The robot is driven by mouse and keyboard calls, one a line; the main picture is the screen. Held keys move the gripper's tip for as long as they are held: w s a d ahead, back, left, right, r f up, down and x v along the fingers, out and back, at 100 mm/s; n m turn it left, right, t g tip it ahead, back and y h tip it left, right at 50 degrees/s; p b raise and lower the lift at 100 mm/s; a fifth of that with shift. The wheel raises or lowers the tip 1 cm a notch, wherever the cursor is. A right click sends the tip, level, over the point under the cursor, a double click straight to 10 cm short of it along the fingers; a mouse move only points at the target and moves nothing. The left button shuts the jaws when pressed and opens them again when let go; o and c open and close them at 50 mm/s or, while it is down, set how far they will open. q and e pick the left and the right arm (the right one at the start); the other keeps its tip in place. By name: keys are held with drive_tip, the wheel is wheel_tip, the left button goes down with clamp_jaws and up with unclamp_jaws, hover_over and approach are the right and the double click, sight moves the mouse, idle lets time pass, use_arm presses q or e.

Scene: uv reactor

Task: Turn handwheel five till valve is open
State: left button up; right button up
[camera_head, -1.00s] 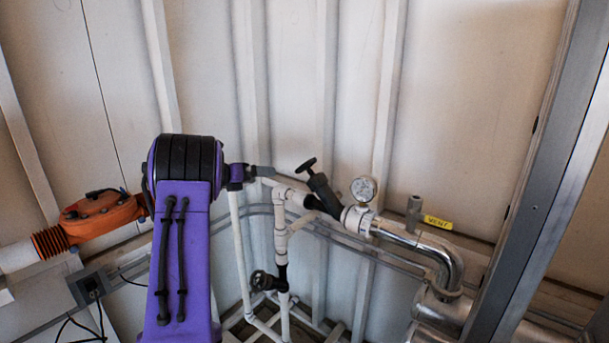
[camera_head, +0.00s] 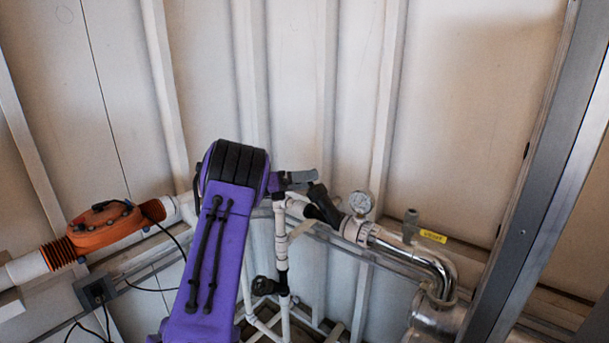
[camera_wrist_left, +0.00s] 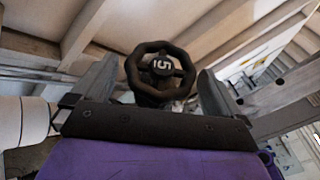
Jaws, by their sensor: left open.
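Handwheel five (camera_wrist_left: 161,67) is a black ringed wheel with a white 5 on its hub. In the left wrist view it stands ahead and between the two grey fingers of my left gripper (camera_head: 302,178), with a gap at each side. The gripper is open and does not grip the wheel. In the head view the gripper covers the wheel, and only the dark valve body (camera_head: 324,208) shows below it. Whether the fingers touch the wheel I cannot tell. My right gripper is not in view.
A lower dark handwheel (camera_head: 264,286) sits on the white vertical pipe. A pressure gauge (camera_head: 360,203) and a silver bent pipe (camera_head: 430,262) are to the right. An orange fitting (camera_head: 102,228) is at left. A metal post (camera_head: 540,170) stands at right.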

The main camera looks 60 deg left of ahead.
use_arm(q)
drive_tip(key=shift+w, duration=0.15)
drive_tip(key=c, duration=0.9)
drive_tip(key=shift+d+n+y, duration=0.1)
drive_tip(key=shift+n+y, duration=0.2)
drive_tip(key=shift+n, duration=0.1)
